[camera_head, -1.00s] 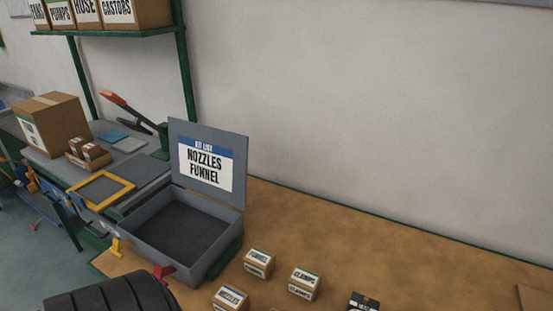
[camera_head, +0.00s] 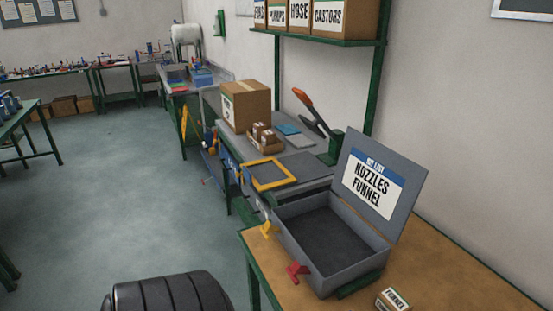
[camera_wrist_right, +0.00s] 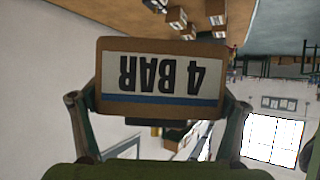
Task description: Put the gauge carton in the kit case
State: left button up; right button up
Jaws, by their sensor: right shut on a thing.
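The kit case (camera_head: 335,240) stands open on the wooden bench, its lid (camera_head: 372,185) raised. The lid's card reads "KIT LIST NOZZLES FUNNEL". The inside of the case looks empty. In the right wrist view, my right gripper (camera_wrist_right: 158,100) is shut on a brown carton (camera_wrist_right: 160,46) whose label reads "4 BAR", upside down; I take it as the gauge carton. The two fingers grip it from its sides. The head view does not show this gripper or carton, so their distance from the case cannot be told. My left gripper is not in view.
A small funnel carton (camera_head: 393,300) sits on the bench (camera_head: 450,265) near the case's right front corner. Left of the case is a grey side table with a yellow frame (camera_head: 270,174), a large carton (camera_head: 246,106) and an orange-handled lever tool (camera_head: 312,108). A shelf with labelled boxes hangs above.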

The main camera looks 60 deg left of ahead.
aim_at(330, 258)
jog(key=j+u, duration=0.1)
jog(key=u, duration=0.65)
jog(key=i+j+u, duration=0.1)
jog(key=u, duration=0.3)
jog(key=j+u, duration=0.1)
jog(key=u, duration=0.3)
jog(key=i+j+u, duration=0.1)
jog(key=i+j, duration=0.15)
jog(key=i, duration=0.15)
